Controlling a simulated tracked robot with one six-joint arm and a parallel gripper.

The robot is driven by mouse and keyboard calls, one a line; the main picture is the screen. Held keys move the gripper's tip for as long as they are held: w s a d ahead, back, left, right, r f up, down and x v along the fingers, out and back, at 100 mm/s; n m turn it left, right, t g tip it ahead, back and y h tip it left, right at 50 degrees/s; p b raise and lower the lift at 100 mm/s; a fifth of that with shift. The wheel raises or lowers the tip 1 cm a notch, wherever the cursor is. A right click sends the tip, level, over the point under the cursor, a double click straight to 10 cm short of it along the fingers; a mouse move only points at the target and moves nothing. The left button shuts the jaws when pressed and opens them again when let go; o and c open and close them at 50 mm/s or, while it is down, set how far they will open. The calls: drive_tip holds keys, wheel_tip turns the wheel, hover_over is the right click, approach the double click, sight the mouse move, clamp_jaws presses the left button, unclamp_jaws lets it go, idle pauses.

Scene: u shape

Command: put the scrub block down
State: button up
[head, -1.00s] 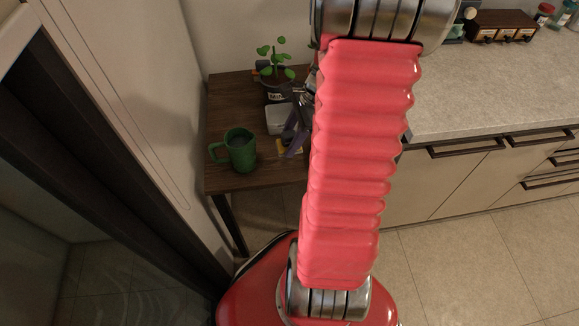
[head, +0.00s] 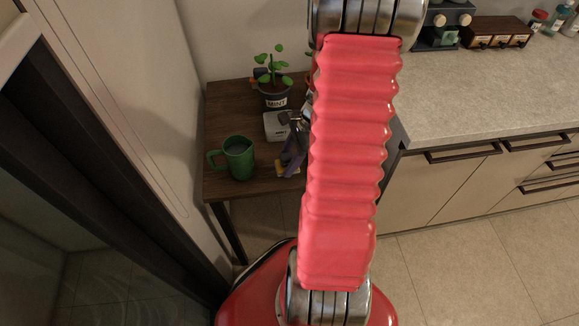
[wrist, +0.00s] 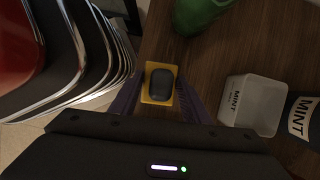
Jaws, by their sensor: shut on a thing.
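The scrub block (wrist: 161,84) is a dark rounded pad with a yellow border. In the wrist view it sits between the two purple fingers of my gripper (wrist: 158,92), which is shut on it. The brown wooden side table (head: 222,122) lies beneath it; I cannot tell whether the block touches the table. In the head view my gripper (head: 291,155) is over the table's right front part, partly behind my red arm. Only a bit of the block's yellow (head: 280,169) shows there.
A green mug (head: 239,160) stands left of my gripper and also shows in the wrist view (wrist: 198,14). A white open container (head: 276,126) and a potted mint plant (head: 275,97) are behind. A counter (head: 470,95) is at right. Bare table lies between mug and container.

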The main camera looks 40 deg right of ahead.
drive_tip(key=shift+f, duration=1.6)
drive_tip(key=shift+f, duration=0.25)
drive_tip(key=o, duration=0.9)
drive_tip(key=v, duration=1.4)
drive_tip(key=shift+a, duration=0.25)
